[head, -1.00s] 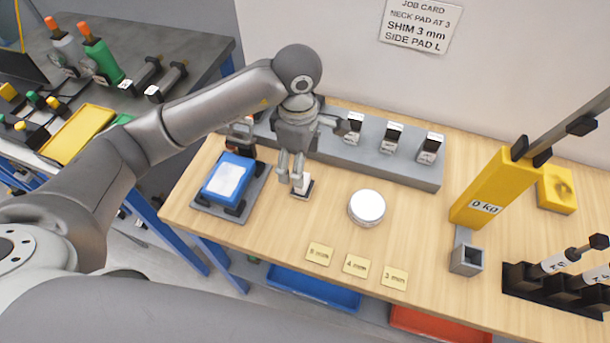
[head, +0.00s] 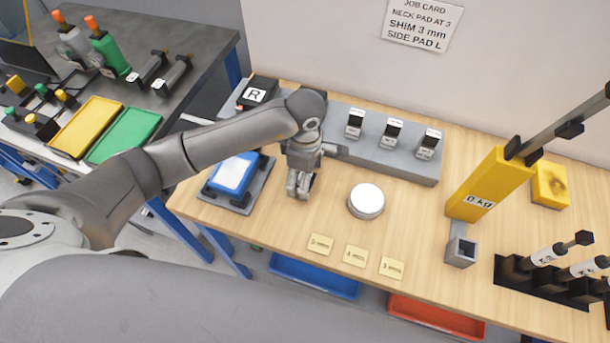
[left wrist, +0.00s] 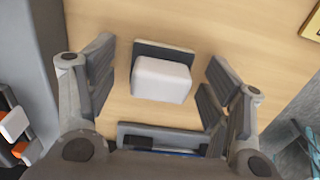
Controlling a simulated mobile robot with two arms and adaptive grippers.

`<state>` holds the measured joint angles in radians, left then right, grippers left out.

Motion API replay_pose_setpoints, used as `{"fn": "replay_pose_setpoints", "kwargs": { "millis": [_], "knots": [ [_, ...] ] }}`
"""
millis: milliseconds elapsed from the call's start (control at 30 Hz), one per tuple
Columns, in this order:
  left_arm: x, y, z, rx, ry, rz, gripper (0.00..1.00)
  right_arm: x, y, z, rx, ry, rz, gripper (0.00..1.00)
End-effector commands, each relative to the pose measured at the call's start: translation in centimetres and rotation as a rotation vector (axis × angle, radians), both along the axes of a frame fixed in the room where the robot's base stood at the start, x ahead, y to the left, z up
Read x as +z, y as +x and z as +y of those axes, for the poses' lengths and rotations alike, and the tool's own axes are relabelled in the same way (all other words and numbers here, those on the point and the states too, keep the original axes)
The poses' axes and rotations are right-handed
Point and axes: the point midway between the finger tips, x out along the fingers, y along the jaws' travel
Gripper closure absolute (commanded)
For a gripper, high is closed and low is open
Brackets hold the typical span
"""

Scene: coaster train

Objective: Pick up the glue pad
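A small white block (left wrist: 162,80) on a dark square base (left wrist: 150,50) stands on the wooden bench; it may be the glue pad, as no label shows. In the left wrist view it sits between the two spread fingers of my left gripper (left wrist: 160,88), with a gap on each side. In the head view the left gripper (head: 299,190) points down over it and hides most of it. My right gripper is not in view.
A round white tin (head: 366,200) stands just right of the gripper. Behind is a grey rail (head: 375,164) with several small blocks and a black box marked R (head: 256,93). Thickness cards (head: 355,257) lie at the front edge. A yellow scale (head: 490,185) stands right.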

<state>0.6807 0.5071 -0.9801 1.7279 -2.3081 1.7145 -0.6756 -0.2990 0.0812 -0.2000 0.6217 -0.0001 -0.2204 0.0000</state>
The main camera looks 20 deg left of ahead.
Motion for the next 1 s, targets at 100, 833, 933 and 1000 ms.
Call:
{"fn": "replay_pose_setpoints", "kwargs": {
  "millis": [100,833,933,1000],
  "knots": [
    [0.0,0.0,0.0,0.0,0.0,0.0,0.44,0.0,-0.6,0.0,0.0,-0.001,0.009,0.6],
    [1.1,0.1,0.0,-0.001,-0.001,-0.005,0.81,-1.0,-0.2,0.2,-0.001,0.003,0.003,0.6],
    [2.3,0.2,0.0,-0.002,-0.001,-0.007,0.81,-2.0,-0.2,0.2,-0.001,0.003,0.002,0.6],
    [3.6,-0.4,-0.2,-0.005,-0.002,-0.006,0.81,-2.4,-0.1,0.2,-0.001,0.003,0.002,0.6]
  ]
}}
